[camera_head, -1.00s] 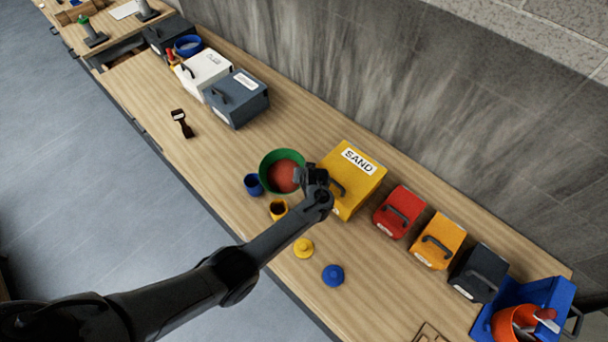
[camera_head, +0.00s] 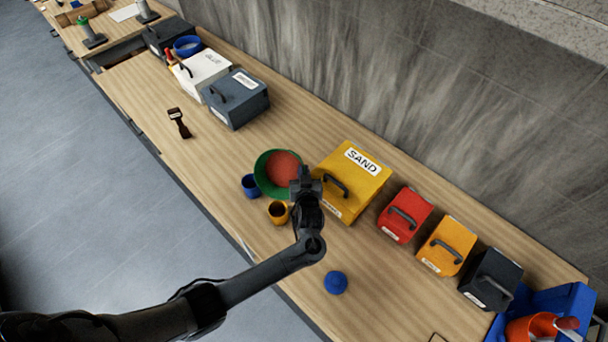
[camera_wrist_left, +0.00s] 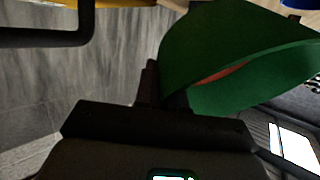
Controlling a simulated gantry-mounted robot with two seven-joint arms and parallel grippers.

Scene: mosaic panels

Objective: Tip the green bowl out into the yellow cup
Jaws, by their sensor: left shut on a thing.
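The green bowl (camera_head: 258,176) holds reddish contents (camera_head: 284,166) and is just behind the yellow cup (camera_head: 271,217) in the head view. My left gripper (camera_head: 298,184) is shut on the bowl's right edge. In the left wrist view the bowl (camera_wrist_left: 225,40) fills the upper right, with a thin strip of red showing inside. The yellow cup stands upright below the bowl in the head view, just left of my left wrist; its inside looks dark. I cannot tell how high the bowl is above the table. My right gripper is not in view.
A blue cup (camera_head: 251,187) stands left of the yellow cup. The yellow SAND box (camera_head: 370,185) is close right of my gripper, then red (camera_head: 409,208) and orange (camera_head: 452,238) boxes. A blue lid (camera_head: 336,283) lies in front.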

